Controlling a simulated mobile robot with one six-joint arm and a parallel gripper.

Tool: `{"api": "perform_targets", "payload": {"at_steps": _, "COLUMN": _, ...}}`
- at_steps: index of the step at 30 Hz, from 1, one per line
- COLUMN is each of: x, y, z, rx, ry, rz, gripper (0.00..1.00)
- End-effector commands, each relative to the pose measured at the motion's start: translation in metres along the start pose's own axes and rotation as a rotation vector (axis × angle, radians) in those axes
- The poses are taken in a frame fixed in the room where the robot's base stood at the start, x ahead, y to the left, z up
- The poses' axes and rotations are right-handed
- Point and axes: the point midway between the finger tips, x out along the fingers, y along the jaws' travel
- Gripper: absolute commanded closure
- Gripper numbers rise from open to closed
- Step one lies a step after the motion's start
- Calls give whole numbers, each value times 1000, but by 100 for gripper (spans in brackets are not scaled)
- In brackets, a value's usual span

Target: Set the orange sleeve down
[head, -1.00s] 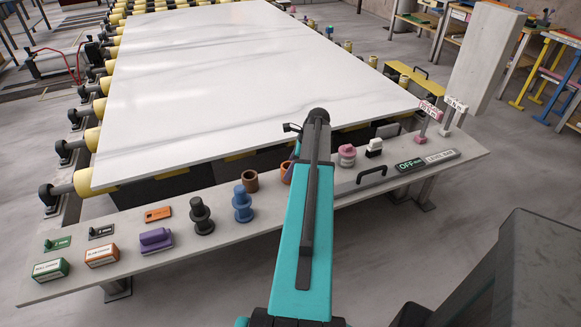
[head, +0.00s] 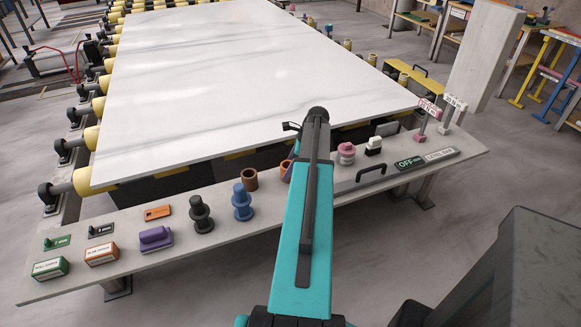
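An orange sleeve (head: 285,171), a short ring-like tube, shows in the head view just left of my teal arm, at the grey bench that runs along the slab's near edge. My arm hides its right part. I cannot tell whether it rests on the bench or is held just above it. My gripper is hidden behind my own arm, so its fingers and any hold on the sleeve do not show. A darker brown sleeve (head: 250,180) stands on the bench just left of the orange one.
Left on the bench (head: 330,216) stand a blue spool (head: 242,202), a black spool (head: 201,214), a purple block (head: 155,239) and small boxes. Right of my arm are a black handle (head: 370,174) and a pink spool (head: 346,153). The white slab (head: 250,80) lies behind.

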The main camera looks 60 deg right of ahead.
Motion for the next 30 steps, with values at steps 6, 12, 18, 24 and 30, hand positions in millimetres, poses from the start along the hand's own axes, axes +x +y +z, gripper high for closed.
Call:
{"api": "perform_targets", "payload": {"at_steps": 6, "x": -12, "y": 0, "z": 0, "rx": 0, "ry": 0, "rz": -1, "gripper": 34}}
{"api": "perform_targets", "payload": {"at_steps": 12, "x": -34, "y": -1, "z": -1, "rx": 0, "ry": 0, "rz": -2, "gripper": 34}}
{"api": "perform_targets", "payload": {"at_steps": 18, "x": -59, "y": -1, "z": 0, "rx": 0, "ry": 0, "rz": -2, "gripper": 34}}
{"api": "perform_targets", "payload": {"at_steps": 24, "x": -84, "y": -1, "z": 0, "rx": 0, "ry": 0, "rz": -2, "gripper": 34}}
{"api": "perform_targets", "payload": {"at_steps": 30, "x": -106, "y": -1, "z": 0, "rx": 0, "ry": 0, "rz": -2, "gripper": 34}}
